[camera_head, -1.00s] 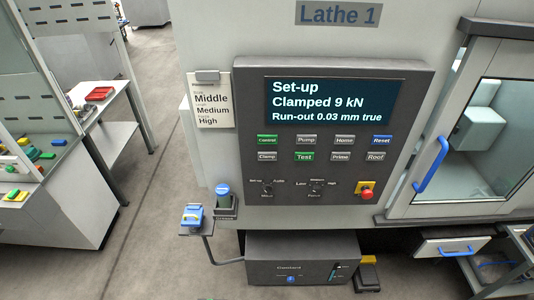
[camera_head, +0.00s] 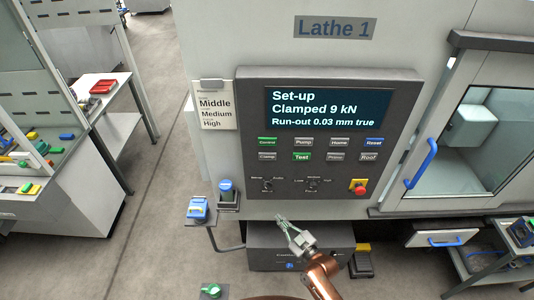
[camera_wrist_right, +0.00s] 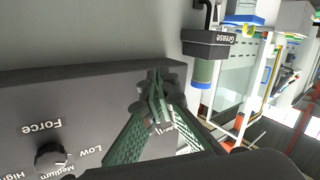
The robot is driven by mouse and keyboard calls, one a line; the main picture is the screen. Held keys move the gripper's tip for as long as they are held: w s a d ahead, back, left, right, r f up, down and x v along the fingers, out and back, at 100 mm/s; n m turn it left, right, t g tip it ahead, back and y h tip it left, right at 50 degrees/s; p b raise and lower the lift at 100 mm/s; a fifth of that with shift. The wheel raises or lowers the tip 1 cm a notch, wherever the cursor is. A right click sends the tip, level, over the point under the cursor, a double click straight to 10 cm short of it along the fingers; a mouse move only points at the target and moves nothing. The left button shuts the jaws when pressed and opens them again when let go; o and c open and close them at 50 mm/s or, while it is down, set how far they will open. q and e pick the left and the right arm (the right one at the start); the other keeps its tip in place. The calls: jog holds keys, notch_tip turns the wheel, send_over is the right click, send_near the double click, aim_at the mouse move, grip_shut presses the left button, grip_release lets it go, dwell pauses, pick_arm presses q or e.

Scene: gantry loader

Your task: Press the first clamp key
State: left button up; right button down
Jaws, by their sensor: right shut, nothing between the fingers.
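The lathe's control panel (camera_head: 410,110) stands upright in the head view. Its display (camera_head: 325,108) reads "Set-up", "Clamped 9 kN" and "Run-out 0.03 mm true". The grey Clamp key (camera_head: 267,157) is at the left of the lower key row, below the green Control key (camera_head: 267,142). My right gripper (camera_head: 281,219) is shut and empty, below the panel's lower edge and apart from the Clamp key. In the right wrist view its fingertips (camera_wrist_right: 155,88) overlap a selector knob, beside the Force knob (camera_wrist_right: 51,158); that view does not show the Clamp key.
A red emergency knob (camera_head: 358,187) sits at the panel's lower right. A blue-topped grease cup (camera_head: 227,192) and a blue item on a bracket (camera_head: 198,208) stand left of my gripper. A grey box (camera_head: 262,256) is below, partly hidden by my arm. The door handle (camera_head: 420,167) is at the right.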

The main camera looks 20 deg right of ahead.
jog(key=s+a+r+n+t+y+p, duration=0.1)
jog(key=a+r+y, duration=0.1)
jog(key=r, duration=1.2)
jog(key=s+a+r+n+t+y+p, duration=0.1)
jog(key=a+r+n+t+y+p, duration=0.1)
jog(key=r, duration=1.1)
jog(key=shift+s+a+r, duration=0.3)
jog(key=shift+a+r, duration=0.1)
jog(key=shift+a, duration=0.45)
jog(key=b, duration=0.1)
send_near(261, 155)
jog(key=w+a+r, duration=0.1)
jog(key=w+a, duration=0.1)
jog(key=a, duration=0.1)
jog(key=shift+w+d+b, duration=0.15)
jog(key=shift+w+b, duration=0.25)
jog(key=shift+w, duration=0.6)
jog(key=shift+w+r, duration=0.1)
jog(key=shift+w+d, duration=0.1)
jog(key=shift+w, duration=0.2)
